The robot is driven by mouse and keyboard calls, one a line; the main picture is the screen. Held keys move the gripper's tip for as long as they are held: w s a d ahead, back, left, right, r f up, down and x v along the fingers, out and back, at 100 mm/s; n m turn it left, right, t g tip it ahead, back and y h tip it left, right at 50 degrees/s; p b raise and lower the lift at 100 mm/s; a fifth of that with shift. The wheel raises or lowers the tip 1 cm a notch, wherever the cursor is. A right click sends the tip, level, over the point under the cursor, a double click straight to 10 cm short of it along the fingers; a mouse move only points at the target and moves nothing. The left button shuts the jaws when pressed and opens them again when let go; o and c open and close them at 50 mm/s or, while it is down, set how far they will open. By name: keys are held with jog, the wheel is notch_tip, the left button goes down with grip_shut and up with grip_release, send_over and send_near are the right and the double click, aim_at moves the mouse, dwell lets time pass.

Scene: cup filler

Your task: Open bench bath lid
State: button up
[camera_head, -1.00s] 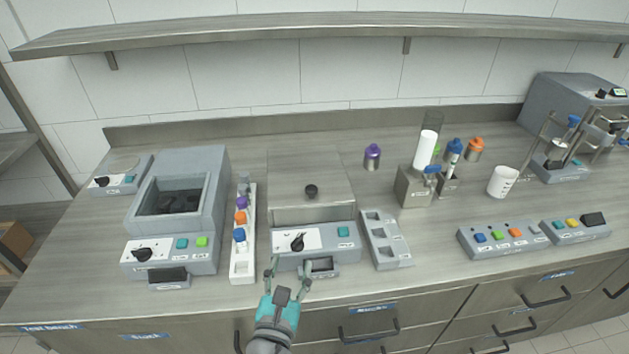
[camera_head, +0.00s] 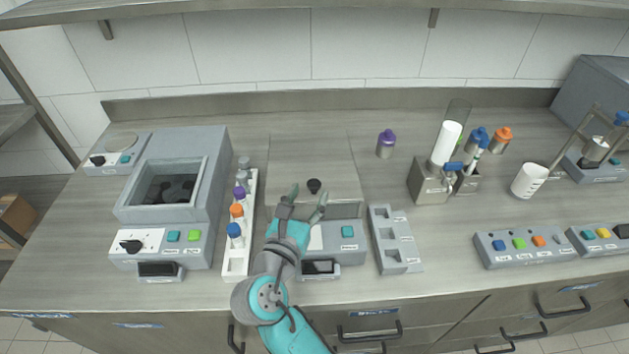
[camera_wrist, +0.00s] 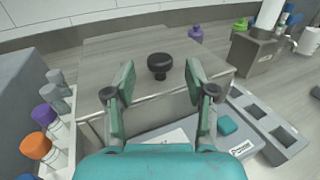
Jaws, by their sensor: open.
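The bench bath (camera_head: 347,252) stands at the middle of the bench, a grey box with a teal button on its front. Its flat metallic lid (camera_head: 332,160) is closed on top and carries a round black knob (camera_head: 314,186). In the wrist view the lid (camera_wrist: 112,62) and the knob (camera_wrist: 160,66) show ahead of the fingers. My gripper (camera_head: 306,192) is open and empty above the lid's front part. Its two fingers (camera_wrist: 160,88) stand to the left and right of the line to the knob, which lies just beyond the tips. No contact is visible. My arm hides the bath's dial.
A white rack (camera_head: 235,262) of capped bottles stands close on the left, before a larger grey device (camera_head: 217,160). An empty grey slotted holder (camera_head: 398,258) is close on the right. A purple-capped bottle (camera_head: 386,145) stands behind. A shelf (camera_head: 270,5) runs above the bench.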

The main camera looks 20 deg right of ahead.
aim_at(312, 187)
jog(key=shift+x, duration=2.3)
grip_shut()
